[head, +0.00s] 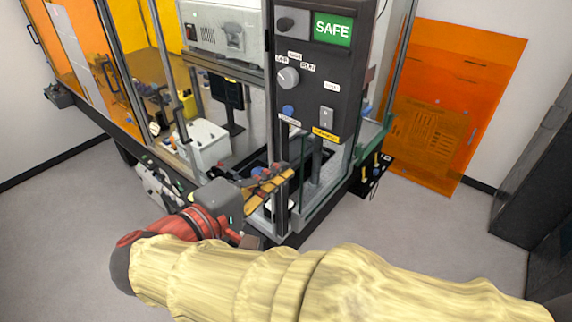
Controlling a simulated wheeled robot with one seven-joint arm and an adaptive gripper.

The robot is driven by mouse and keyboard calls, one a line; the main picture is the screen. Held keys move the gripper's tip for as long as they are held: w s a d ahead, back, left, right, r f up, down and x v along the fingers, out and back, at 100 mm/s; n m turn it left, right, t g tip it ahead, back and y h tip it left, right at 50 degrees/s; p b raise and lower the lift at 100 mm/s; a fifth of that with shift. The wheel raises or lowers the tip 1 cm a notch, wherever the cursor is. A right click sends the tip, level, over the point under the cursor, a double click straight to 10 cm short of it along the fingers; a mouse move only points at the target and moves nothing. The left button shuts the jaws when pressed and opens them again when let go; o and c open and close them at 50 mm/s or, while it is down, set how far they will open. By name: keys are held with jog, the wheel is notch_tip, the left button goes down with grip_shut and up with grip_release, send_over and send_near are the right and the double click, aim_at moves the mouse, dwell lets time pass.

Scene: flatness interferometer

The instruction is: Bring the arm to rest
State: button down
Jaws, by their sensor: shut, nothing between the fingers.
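My arm, in a pale yellow sleeve, reaches across the bottom of the head view to a red wrist section and a grey block. My gripper (280,178) is beyond that block, in front of the machine's open front corner, below the dark control panel (317,90). The fingers look shut with nothing held. They overlap the machine's front post in the picture; I cannot tell whether they touch it.
The panel has a green SAFE sign (332,29), a grey knob (288,77) and a rocker switch (326,117). A white box (203,145) stands inside the enclosure. An orange see-through panel (455,100) is at right. Grey floor (420,235) is clear at right.

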jog(key=shift+s, duration=0.1)
jog(key=shift+a, duration=0.1)
dwell(0.3)
jog(key=s+d+f+g+y+b, duration=0.2)
jog(key=s+f+g, duration=0.15)
jog(key=f, duration=0.45)
jog(key=s+d+f+g+y+b, duration=0.2)
jog(key=s+f+g+y, duration=0.15)
jog(key=f, duration=0.55)
jog(key=s+d+f+g+y+b, duration=0.15)
jog(key=s+f, duration=0.25)
jog(key=f, duration=0.4)
jog(key=s+d+f+m+y+b, duration=0.1)
jog(key=d+f+m+b, duration=0.3)
jog(key=d+b, duration=0.3)
jog(key=s+d+f+m+t+y+b, duration=0.1)
jog(key=d+f+m+y+b, duration=0.1)
jog(key=d+f+m+b, duration=0.3)
jog(key=d+m+b, duration=0.1)
jog(key=d+b, duration=0.1)
jog(key=d, duration=0.1)
jog(key=shift+s+d+b, duration=0.2)
jog(key=shift+s+b, duration=0.1)
jog(key=shift+s, duration=0.1)
